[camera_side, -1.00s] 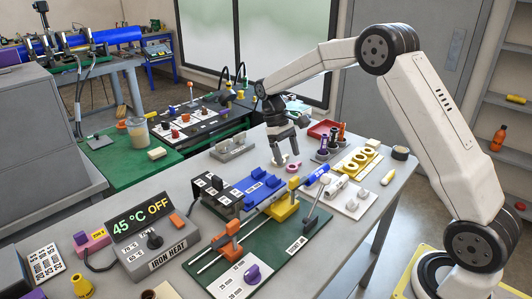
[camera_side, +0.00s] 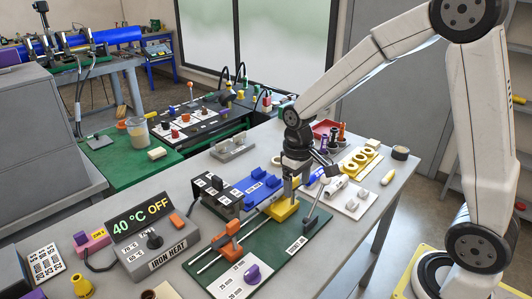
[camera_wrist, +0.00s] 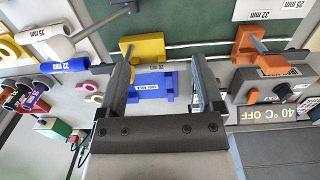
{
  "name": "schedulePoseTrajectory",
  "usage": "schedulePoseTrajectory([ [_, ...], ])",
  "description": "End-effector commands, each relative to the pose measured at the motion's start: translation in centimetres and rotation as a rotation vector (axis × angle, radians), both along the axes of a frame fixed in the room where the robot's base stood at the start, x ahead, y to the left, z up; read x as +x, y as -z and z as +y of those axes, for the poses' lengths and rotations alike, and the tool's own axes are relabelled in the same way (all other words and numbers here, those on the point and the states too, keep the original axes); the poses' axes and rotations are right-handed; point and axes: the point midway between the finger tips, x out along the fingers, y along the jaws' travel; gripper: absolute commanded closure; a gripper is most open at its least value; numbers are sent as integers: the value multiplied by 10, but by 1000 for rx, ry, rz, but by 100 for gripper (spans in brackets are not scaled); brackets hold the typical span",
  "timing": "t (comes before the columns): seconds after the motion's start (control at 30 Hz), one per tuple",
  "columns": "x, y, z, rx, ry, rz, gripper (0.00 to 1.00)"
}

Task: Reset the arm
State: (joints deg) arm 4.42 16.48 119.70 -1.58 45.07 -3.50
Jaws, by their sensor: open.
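My gripper (camera_side: 291,196) hangs over the fusion jig in the side view, near the yellow clamp (camera_side: 283,210). In the wrist view my gripper (camera_wrist: 165,66) has its two dark fingers wide apart with nothing held between them. The blue block (camera_wrist: 151,83) and part of the yellow clamp (camera_wrist: 143,47) show below and between the fingers. I cannot tell the exact height of the fingertips above the jig. A short blue pipe (camera_wrist: 66,66) marked 32 mm lies beside the yellow clamp.
The orange clamp (camera_side: 227,240) stands on the green base plate (camera_side: 265,257). The iron heater box (camera_side: 150,245) reads 40 °C OFF. Yellow rings (camera_side: 358,159) and upright coloured tools (camera_side: 338,135) stand at the back right.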

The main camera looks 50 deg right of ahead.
Motion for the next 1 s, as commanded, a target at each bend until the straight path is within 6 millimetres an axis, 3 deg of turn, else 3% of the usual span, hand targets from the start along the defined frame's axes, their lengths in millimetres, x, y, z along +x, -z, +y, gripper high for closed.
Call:
schedulePoseTrajectory([
  [0.3, -56, 10, 23, 10, -1, -162, 15],
  [0.5, -81, 15, 30, 16, 0, -232, 15],
  [1.0, -89, 18, 32, 18, 2, -255, 15],
])
